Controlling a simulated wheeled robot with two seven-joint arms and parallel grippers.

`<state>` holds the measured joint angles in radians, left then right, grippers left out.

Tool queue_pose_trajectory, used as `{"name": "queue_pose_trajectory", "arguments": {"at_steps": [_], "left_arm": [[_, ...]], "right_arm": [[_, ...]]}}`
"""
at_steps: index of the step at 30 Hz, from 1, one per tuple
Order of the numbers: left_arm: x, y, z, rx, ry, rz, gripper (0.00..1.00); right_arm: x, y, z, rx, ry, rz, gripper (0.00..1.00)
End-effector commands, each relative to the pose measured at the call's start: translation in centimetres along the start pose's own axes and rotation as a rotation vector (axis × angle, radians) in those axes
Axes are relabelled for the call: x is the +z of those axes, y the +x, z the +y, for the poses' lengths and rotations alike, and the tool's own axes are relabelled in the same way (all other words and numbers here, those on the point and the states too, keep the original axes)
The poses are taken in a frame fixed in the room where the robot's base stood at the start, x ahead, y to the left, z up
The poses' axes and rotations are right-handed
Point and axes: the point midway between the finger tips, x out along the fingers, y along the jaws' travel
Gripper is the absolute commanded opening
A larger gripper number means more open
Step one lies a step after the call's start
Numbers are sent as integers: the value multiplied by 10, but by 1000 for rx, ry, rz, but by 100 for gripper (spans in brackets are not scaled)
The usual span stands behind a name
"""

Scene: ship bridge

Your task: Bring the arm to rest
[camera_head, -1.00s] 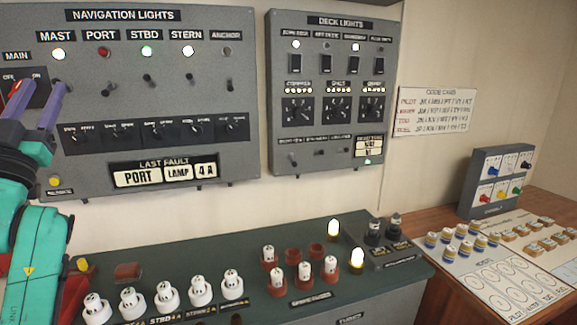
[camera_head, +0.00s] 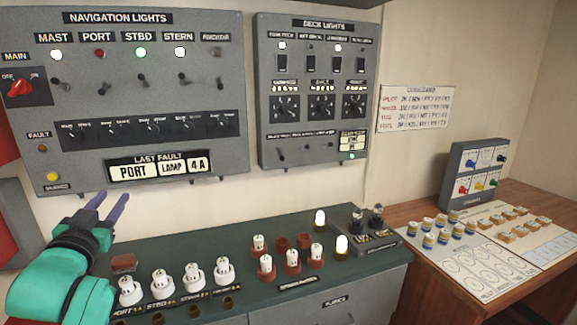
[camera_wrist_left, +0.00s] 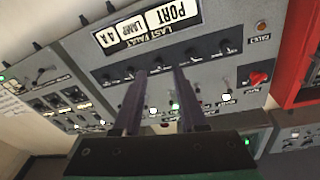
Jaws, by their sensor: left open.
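My left gripper (camera_head: 106,209) is in the lower left of the head view, its two purple fingers apart and empty. It is in front of and below the navigation lights panel (camera_head: 215,100), clear of it. The gripper's fingers (camera_wrist_left: 157,90) also show in the left wrist view, apart with nothing between them, the panel upside down behind them. The red main switch (camera_head: 20,88) is at the panel's left side. The "last fault" display (camera_head: 150,170) reads PORT, LAMP, 4 A. My right gripper is in neither view.
A green-topped console (camera_head: 250,290) below holds white fuses (camera_head: 194,272) and red sockets. The deck lights panel (camera_head: 310,100) hangs to the right. A wooden table (camera_head: 530,205) at the right bears cards, small pieces and a grey box (camera_head: 470,172).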

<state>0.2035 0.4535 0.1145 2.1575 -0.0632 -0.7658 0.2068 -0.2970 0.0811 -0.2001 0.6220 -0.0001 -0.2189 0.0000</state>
Motion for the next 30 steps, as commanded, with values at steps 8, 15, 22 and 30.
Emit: {"name": "queue_pose_trajectory", "arguments": {"at_steps": [8, 15, 22, 30], "left_arm": [[191, -94, 101, 207, 21, -599, 42], [276, -206, 146, 361, 39, -988, 42], [309, -302, 168, 484, 45, -1264, 42], [422, -315, 203, 508, 60, -1337, 42]], "right_arm": [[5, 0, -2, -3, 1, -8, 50], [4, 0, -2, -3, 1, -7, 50], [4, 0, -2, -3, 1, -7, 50], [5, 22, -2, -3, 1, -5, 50]]}}
